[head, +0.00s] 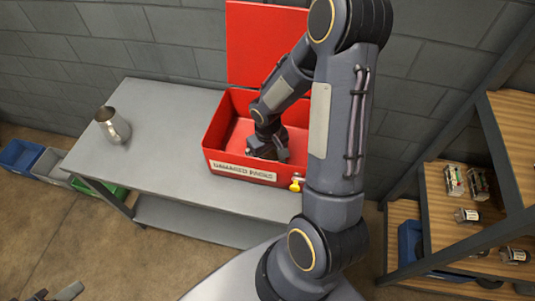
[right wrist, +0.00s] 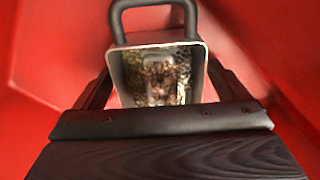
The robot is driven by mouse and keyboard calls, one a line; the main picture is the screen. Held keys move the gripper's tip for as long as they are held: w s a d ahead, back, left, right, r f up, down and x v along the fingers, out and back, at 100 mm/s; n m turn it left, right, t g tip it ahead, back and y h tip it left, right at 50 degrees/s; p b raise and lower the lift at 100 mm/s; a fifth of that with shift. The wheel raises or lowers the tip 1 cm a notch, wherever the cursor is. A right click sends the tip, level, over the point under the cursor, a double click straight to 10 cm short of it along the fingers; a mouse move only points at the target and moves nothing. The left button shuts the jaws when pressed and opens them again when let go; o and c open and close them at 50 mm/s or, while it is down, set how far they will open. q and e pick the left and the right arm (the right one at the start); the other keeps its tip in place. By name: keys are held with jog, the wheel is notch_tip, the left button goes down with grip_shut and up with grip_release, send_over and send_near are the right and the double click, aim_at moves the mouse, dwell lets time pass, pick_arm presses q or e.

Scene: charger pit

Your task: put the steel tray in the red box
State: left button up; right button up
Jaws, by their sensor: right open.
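The red box (head: 240,171), labelled "DAMAGED PACKS", stands on the grey table with its lid raised. My right gripper (head: 268,152) is down inside it. In the right wrist view, the steel tray (right wrist: 197,75), a small rectangular metal vessel with a black loop handle, is inside the red box. My open right gripper (right wrist: 160,82) has one finger on each side of it; contact is not clear. The tray's inside looks speckled. In the head view, the tray is hidden. Part of my left gripper (head: 58,293) shows at the bottom left edge, its jaws unclear.
A metal jug (head: 113,127) stands on the left of the grey table (head: 165,120). Blue (head: 20,156), grey and green bins are on the floor at left. Wooden shelves (head: 455,215) with small metal parts stand at right. The middle of the tabletop is clear.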

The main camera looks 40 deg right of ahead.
notch_tip(320, 180, up, 12)
jog(key=p, duration=0.2)
jog(key=s+a+r+t+y, duration=0.3)
jog(key=s+a+r+t, duration=0.2)
jog(key=s+a+r, duration=0.5)
jog(key=shift+s+a+r+t+y, duration=0.3)
jog(key=shift+s+a+r+y, duration=0.1)
jog(key=shift+s+r, duration=1.15)
jog(key=shift+s+f, duration=0.15)
jog(key=shift+f, duration=0.05)
